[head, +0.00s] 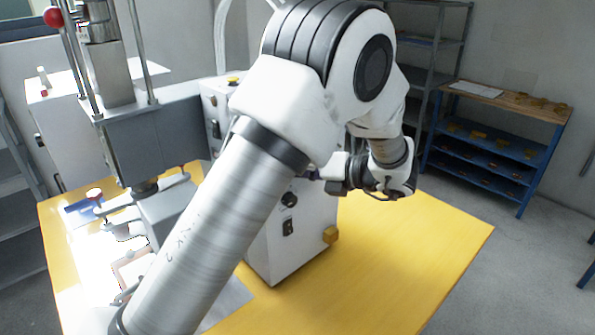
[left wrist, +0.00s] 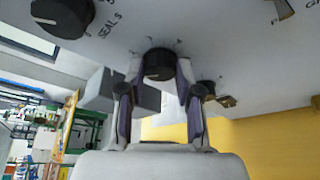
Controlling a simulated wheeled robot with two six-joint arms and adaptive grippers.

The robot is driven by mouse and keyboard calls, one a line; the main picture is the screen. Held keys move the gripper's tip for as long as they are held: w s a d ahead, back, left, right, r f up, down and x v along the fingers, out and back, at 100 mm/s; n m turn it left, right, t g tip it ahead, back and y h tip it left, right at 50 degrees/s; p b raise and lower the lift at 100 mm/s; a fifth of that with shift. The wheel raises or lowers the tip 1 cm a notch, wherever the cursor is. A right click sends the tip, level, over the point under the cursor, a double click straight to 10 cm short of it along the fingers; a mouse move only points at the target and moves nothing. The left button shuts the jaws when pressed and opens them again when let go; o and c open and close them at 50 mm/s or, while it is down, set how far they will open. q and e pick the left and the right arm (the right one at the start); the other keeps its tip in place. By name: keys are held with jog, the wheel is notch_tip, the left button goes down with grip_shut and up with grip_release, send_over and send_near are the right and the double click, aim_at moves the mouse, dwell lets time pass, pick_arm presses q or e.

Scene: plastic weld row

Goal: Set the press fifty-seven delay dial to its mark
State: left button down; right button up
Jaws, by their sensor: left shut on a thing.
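A black dial (left wrist: 158,64) on the pale panel sits between the fingers of my left gripper (left wrist: 160,80) in the left wrist view. The fingers are shut on its sides. Its label is not readable, and the fine marks around it are too small to match with its pointer. In the head view my left gripper (head: 318,175) reaches the face of the white control box (head: 310,253), and the held dial is hidden there. A second, larger black dial (left wrist: 62,16) with a white pointer line, lettered "SEAL S", is beside it. My right gripper is not in view.
The press (head: 155,140) stands left. The yellow table (head: 400,260) is clear at right. A blue shelf unit (head: 480,150) stands behind.

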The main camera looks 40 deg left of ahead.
pick_arm(q)
jog(key=m, duration=0.2)
jog(key=m+g+y+b, duration=0.1)
jog(key=shift+f+m+g, duration=0.2)
jog(key=shift+m+g, duration=0.1)
jog(key=shift+m, duration=0.1)
dwell(0.3)
jog(key=c, duration=0.8)
grip_release()
jog(key=shift+w, duration=0.1)
jog(key=shift+r, duration=0.1)
jog(key=v, duration=1.1)
jog(key=shift+w+d+f, duration=0.1)
jog(key=shift+d+f, duration=0.15)
jog(key=shift+d, duration=0.2)
jog(key=shift+d, duration=0.1)
